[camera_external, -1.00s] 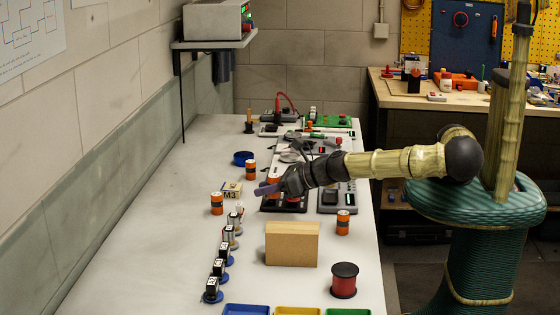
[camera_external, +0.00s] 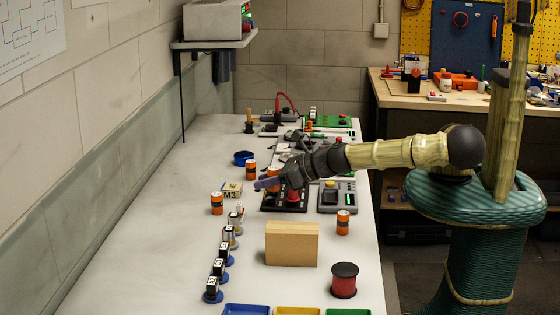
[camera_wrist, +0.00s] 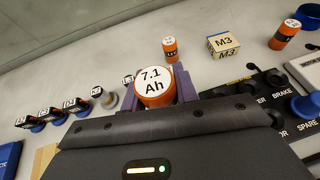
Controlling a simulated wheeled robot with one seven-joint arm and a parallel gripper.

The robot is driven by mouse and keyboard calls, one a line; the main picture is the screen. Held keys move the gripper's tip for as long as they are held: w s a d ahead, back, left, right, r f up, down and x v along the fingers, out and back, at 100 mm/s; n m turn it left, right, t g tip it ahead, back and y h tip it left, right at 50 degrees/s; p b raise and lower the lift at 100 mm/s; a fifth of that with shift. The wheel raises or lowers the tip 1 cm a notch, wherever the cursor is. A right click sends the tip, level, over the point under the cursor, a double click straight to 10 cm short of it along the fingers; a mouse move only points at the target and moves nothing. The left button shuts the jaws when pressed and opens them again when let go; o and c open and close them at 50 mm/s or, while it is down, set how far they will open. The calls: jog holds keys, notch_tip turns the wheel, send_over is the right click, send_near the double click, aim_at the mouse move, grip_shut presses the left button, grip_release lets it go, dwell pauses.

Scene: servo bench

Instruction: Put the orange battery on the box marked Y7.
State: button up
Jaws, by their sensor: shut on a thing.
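My gripper (camera_external: 267,184) is shut on an orange battery (camera_wrist: 155,97), whose white top reads "7.1 Ah" in the wrist view. Purple fingers (camera_wrist: 186,86) stand on both sides of it. In the external view the held battery is partly hidden by the gripper, which is over the bench near the black control panel. A small box (camera_external: 231,190) marked M3 lies left of my gripper; it also shows in the wrist view (camera_wrist: 223,43). Other orange batteries stand at the left (camera_external: 217,203), farther back (camera_external: 250,170) and at the right (camera_external: 343,222). I can read no Y7 mark.
A row of small labelled blocks on blue bases (camera_external: 219,268) runs along the left. A tan block (camera_external: 292,243) and a red spool (camera_external: 344,280) stand in front. Control panels (camera_external: 337,197) lie to the right, a blue ring (camera_external: 243,157) behind. The bench's left side is clear.

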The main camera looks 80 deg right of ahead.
jog(key=s+a+r+n+y+p, duration=0.25)
jog(key=a+r+n+y, duration=0.2)
jog(key=a, duration=0.55)
notch_tip(320, 180, up, 5)
jog(key=n+g+y+p, duration=0.2)
jog(key=n+y+p, duration=0.1)
jog(key=n+y, duration=0.25)
send_over(286, 229)
jog(key=m, duration=0.1)
jog(key=shift+a+f, duration=0.1)
jog(key=shift+f, duration=0.05)
jog(key=shift+f, duration=3.1)
jog(key=shift+f, duration=0.1)
jog(key=shift+f, duration=1.75)
